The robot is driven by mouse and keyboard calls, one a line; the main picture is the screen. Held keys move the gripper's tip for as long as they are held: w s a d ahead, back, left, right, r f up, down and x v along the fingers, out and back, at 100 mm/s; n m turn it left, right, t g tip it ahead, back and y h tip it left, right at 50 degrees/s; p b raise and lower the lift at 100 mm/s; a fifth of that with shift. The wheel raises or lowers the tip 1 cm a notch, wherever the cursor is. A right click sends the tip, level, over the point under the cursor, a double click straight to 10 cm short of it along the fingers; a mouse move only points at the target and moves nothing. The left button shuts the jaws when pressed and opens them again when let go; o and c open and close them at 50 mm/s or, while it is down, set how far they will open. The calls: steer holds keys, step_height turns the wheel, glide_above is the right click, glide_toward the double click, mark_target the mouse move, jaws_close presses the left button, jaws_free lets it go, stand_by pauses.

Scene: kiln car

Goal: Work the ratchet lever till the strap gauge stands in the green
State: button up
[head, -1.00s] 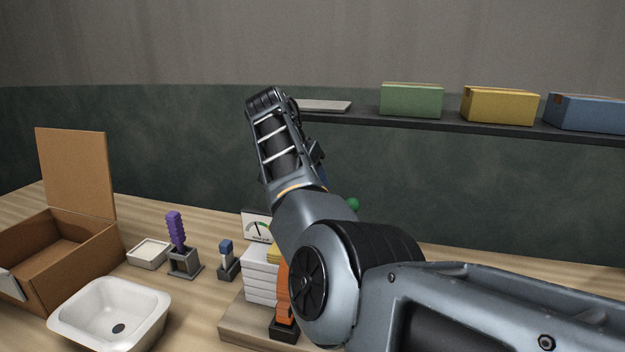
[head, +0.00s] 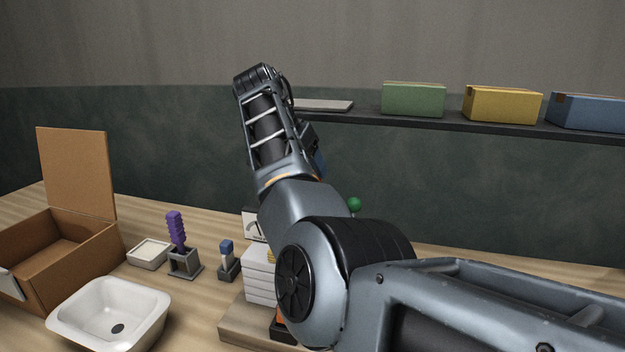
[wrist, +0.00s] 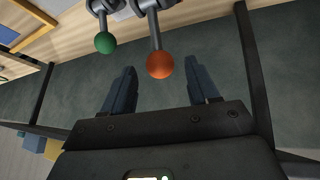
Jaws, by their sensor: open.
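In the wrist view my gripper (wrist: 161,70) is open, its two dark blue fingers on either side of an orange ball knob (wrist: 160,64) on a grey lever rod. The fingers look apart from the knob. A second lever with a green ball knob (wrist: 105,43) is to the left; this green knob also shows in the head view (head: 354,204) beyond my arm. I cannot tell from the pictures which is the ratchet lever. The white-faced gauge (head: 251,224) is partly behind my arm, so its reading is unclear. A white stack (head: 259,276) stands below it.
An open cardboard box (head: 98,250), a white basin (head: 72,312), a small dish (head: 149,252), a purple-handled tool (head: 175,228) and a blue-topped item (head: 227,250) occupy the left bench. A shelf (head: 470,127) with green, yellow and blue boxes runs along the back wall.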

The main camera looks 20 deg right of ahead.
steer(key=v, duration=0.3)
steer(key=shift+r, duration=0.2)
steer(key=shift+a, duration=0.1)
stand_by(0.5)
